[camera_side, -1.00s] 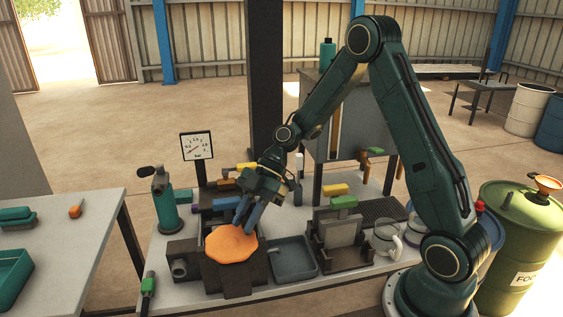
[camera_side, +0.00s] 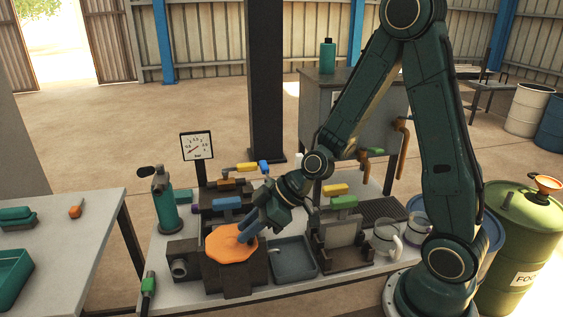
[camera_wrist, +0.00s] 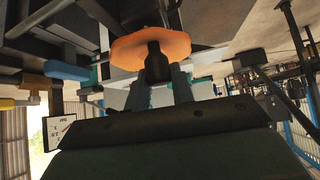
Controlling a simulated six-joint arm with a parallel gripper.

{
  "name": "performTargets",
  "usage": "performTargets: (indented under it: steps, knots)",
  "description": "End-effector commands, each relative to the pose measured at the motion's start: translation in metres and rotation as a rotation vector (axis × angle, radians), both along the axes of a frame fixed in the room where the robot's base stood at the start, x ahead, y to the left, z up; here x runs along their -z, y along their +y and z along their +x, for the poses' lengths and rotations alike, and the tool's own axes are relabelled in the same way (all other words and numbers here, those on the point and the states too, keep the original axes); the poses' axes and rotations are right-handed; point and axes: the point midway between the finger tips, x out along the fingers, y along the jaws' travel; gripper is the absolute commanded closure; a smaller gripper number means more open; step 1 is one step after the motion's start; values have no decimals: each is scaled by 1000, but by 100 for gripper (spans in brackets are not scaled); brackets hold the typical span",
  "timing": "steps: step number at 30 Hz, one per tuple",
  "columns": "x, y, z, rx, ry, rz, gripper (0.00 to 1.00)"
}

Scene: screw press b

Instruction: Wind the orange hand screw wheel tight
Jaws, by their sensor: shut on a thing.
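The orange hand screw wheel (camera_side: 228,246) lies flat on top of the dark press block (camera_side: 236,277) on the bench.
A dial gauge (camera_side: 197,146) stands behind the press. A grey tray (camera_side: 293,262) is right of it, then a dark fixture with a green handle (camera_side: 344,201) and clear jugs (camera_side: 387,238). A green bottle-shaped tool (camera_side: 164,200) stands at left.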

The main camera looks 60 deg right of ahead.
Motion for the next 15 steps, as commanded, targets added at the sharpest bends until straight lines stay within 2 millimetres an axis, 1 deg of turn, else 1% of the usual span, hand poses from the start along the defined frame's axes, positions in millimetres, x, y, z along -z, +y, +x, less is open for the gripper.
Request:
performTargets:
  steps: [6, 15]
  knots:
    - [-1, 6, -2, 107, -4, 1, 99]
    - [-1, 9, -1, 191, -2, 2, 99]
